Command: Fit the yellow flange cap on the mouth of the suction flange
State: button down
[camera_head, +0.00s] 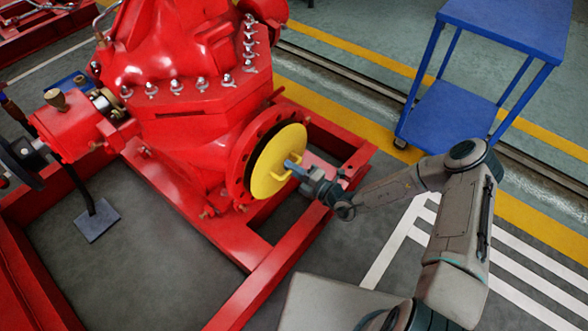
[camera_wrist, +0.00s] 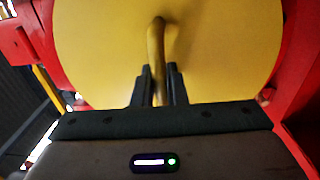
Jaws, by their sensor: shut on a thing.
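The yellow flange cap (camera_head: 277,163) is a round disc with a bar handle. In the head view it stands upright against the face of the red suction flange (camera_head: 243,160), covering its mouth, with the bolt-hole rim showing around it. Whether it is fully seated or slightly apart, I cannot tell. My gripper (camera_head: 297,171) is shut on the cap's handle. In the wrist view the cap (camera_wrist: 95,45) fills the upper picture, and the fingers of my gripper (camera_wrist: 158,85) close on both sides of the yellow handle (camera_wrist: 156,45). The mouth behind the cap is hidden.
The red pump body (camera_head: 185,60) rises behind the flange on a red base frame (camera_head: 262,285). A blue cart (camera_head: 450,110) stands at the upper right. The floor with white stripes (camera_head: 500,270) at the lower right is clear beside my arm.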

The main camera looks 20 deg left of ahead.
jog(key=shift+x, duration=1.55)
jog(key=c, duration=1.4)
grip_release()
jog(key=o, duration=0.5)
jog(key=shift+f, duration=0.1)
jog(key=shift+d, duration=0.1)
jog(key=p+v, duration=0.2)
jog(key=v, duration=0.5)
jog(key=shift+d, duration=0.2)
jog(key=shift+s, duration=0.15)
